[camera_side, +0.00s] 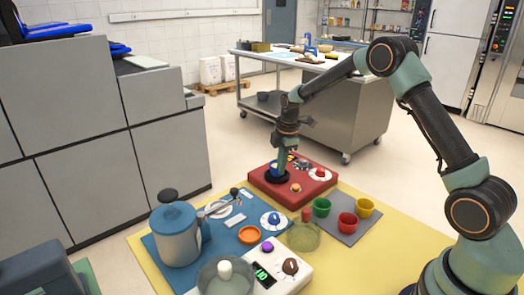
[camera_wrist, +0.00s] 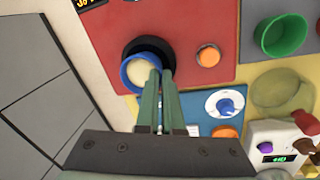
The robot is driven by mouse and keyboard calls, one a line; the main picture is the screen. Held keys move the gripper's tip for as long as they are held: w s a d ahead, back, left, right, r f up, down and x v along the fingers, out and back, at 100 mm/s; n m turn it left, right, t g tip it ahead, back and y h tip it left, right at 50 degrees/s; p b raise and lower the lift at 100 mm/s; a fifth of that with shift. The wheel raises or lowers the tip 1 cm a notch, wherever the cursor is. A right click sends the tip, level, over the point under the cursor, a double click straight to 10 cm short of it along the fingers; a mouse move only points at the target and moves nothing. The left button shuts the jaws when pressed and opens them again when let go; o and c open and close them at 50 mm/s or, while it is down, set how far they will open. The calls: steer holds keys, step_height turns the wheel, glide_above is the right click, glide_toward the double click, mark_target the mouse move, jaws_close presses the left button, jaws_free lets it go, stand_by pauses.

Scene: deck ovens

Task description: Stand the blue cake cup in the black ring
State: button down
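The blue cake cup (camera_wrist: 128,78) has a pale inside and shows below the black ring (camera_wrist: 134,47) in the wrist view, covering part of it. In the side view the cup (camera_side: 276,170) appears upright over the black ring (camera_side: 271,179), on the red board (camera_side: 259,182). I cannot tell whether its base is down inside the ring. My gripper (camera_wrist: 161,76) points down, its two green fingers close together at the cup's right-hand wall, shut on it. In the side view my gripper (camera_side: 284,160) partly hides the cup.
An orange button (camera_wrist: 208,55) sits beside the ring on the red board. Green (camera_side: 321,207), red (camera_side: 347,222) and yellow (camera_side: 364,207) cups stand on a grey mat (camera_side: 345,238). A blue-grey jug (camera_side: 175,235) stands on a blue board nearer the camera.

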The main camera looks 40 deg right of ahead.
steer(key=shift+f, duration=0.4)
steer(key=c, duration=1.3)
jaws_free()
steer(key=shift+c, duration=0.2)
step_height(320, 180, up, 11)
steer(key=s, duration=0.1)
steer(key=shift+s+a, duration=0.15)
steer(key=shift+s, duration=0.25)
